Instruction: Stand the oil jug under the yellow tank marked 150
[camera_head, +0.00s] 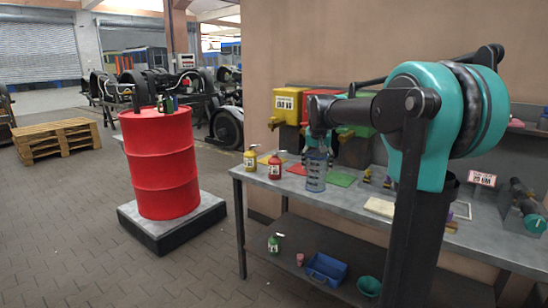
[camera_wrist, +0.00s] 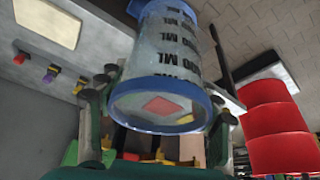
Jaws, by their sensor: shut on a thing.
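My gripper (camera_head: 317,150) is shut on the oil jug (camera_head: 315,176), a clear measuring jug with blue rims and dark ML marks. In the wrist view the jug (camera_wrist: 168,62) fills the middle, between the two fingers of my gripper (camera_wrist: 158,115). In the head view the jug is over the bench, between the red mat and the green mat; I cannot tell if it touches the bench. The yellow tank (camera_head: 287,104) hangs on the wall, left of and behind the jug. Its label is too small to read surely. A yellow mat (camera_head: 272,158) lies below it.
A red tank (camera_head: 320,97) and a green tank (camera_head: 357,116), partly hidden by my arm, hang right of the yellow one. A yellow bottle (camera_head: 250,161) and a red bottle (camera_head: 274,169) stand at the bench's left end. A red drum (camera_head: 163,165) stands left of the bench.

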